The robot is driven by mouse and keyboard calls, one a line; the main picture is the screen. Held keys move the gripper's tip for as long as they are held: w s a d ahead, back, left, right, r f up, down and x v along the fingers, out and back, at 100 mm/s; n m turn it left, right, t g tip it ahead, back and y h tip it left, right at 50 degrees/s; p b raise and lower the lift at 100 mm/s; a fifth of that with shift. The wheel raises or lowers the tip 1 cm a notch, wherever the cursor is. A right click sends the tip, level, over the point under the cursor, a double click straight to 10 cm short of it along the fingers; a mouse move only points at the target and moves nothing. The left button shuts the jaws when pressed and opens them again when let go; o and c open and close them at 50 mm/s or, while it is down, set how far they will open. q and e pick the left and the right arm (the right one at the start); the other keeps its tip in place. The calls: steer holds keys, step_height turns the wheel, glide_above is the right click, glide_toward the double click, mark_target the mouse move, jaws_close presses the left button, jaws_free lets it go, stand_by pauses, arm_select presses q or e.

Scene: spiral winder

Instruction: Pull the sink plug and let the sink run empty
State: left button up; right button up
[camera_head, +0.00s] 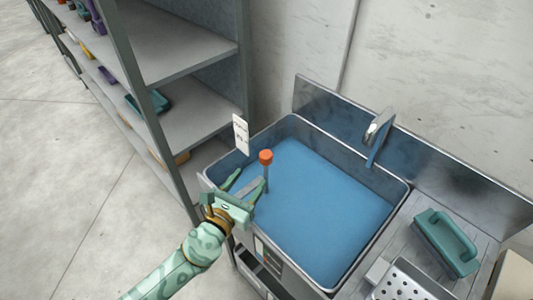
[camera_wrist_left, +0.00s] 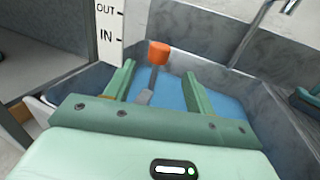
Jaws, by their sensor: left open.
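The sink (camera_head: 402,190) is a steel basin with blue water in it. The plug handle (camera_head: 266,157) has an orange knob on a grey stem and stands upright near the sink's left end. My left gripper (camera_head: 247,183) is open at the sink's near left edge, with the knob just beyond its fingertips. In the left wrist view the orange knob (camera_wrist_left: 158,52) shows between and beyond the two green fingers (camera_wrist_left: 157,82), apart from both. The plug's lower end is hidden. My right gripper is in neither view.
A faucet (camera_head: 378,132) stands at the sink's back. A white IN/OUT label (camera_head: 240,134) stands at the left rim. A teal handled block (camera_head: 446,241) and a perforated tray (camera_head: 400,286) lie right of the sink. Grey shelving (camera_head: 188,67) stands close on the left.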

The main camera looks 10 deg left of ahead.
mark_target(262, 161)
arm_select(q)
steer(key=x, duration=0.9)
steer(key=shift+w+f+b, duration=0.1)
steer(key=shift+f+b, duration=0.05)
steer(key=shift+b, duration=0.2)
steer(key=shift+w+d, duration=0.15)
steer(key=shift+w, duration=0.4)
jaws_close()
step_height(262, 161, up, 6)
steer(key=p, duration=0.4)
steer(key=shift+f+p, duration=0.25)
steer(key=shift+p, duration=0.15)
steer(key=shift+f, duration=0.1)
jaws_free()
